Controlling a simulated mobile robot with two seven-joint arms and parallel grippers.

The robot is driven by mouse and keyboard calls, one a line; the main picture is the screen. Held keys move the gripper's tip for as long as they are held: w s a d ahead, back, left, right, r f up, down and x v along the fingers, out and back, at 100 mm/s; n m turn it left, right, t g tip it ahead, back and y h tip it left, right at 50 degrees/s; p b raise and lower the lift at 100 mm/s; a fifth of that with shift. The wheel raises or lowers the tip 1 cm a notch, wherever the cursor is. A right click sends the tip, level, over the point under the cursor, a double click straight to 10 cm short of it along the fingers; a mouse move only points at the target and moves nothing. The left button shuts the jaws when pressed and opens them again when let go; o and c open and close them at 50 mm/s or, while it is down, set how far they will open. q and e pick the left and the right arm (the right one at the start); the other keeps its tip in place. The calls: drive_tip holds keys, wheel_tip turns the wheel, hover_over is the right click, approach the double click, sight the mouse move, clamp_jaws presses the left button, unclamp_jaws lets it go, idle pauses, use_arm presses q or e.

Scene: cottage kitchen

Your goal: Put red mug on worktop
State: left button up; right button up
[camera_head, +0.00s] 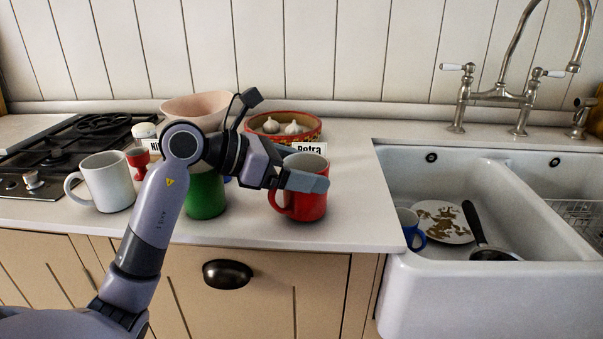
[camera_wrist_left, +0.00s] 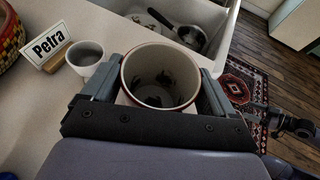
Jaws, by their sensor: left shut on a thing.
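The red mug (camera_head: 306,203) is upright at the worktop's front part, left of the sink, its handle to the left in the head view. My left gripper (camera_head: 306,182) is shut on it near the rim. In the left wrist view the mug (camera_wrist_left: 160,78) sits between the two fingers, and its pale inside has dark marks. The pale worktop (camera_head: 350,215) lies under the mug; whether its base touches the surface I cannot tell.
A white mug (camera_head: 108,183) and a green mug (camera_head: 207,196) stand to the left. A Petra sign (camera_wrist_left: 48,46) and a white cup (camera_wrist_left: 86,58) are close by. A patterned bowl with garlic (camera_head: 285,127) is behind. The sink (camera_head: 470,280) is at right, holding a blue mug (camera_head: 409,226).

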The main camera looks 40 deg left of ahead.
use_arm(q)
drive_tip(key=shift+f, duration=0.2)
drive_tip(key=shift+f, duration=0.1)
drive_tip(key=o, duration=1)
drive_tip(key=shift+o, duration=0.2)
drive_tip(key=shift+s+a+r, duration=0.2)
drive_tip(key=shift+s+a, duration=0.05)
drive_tip(key=b+v, duration=0.1)
drive_tip(key=v, duration=1)
drive_tip(key=shift+s, duration=0.2)
drive_tip(key=shift+a, duration=0.1)
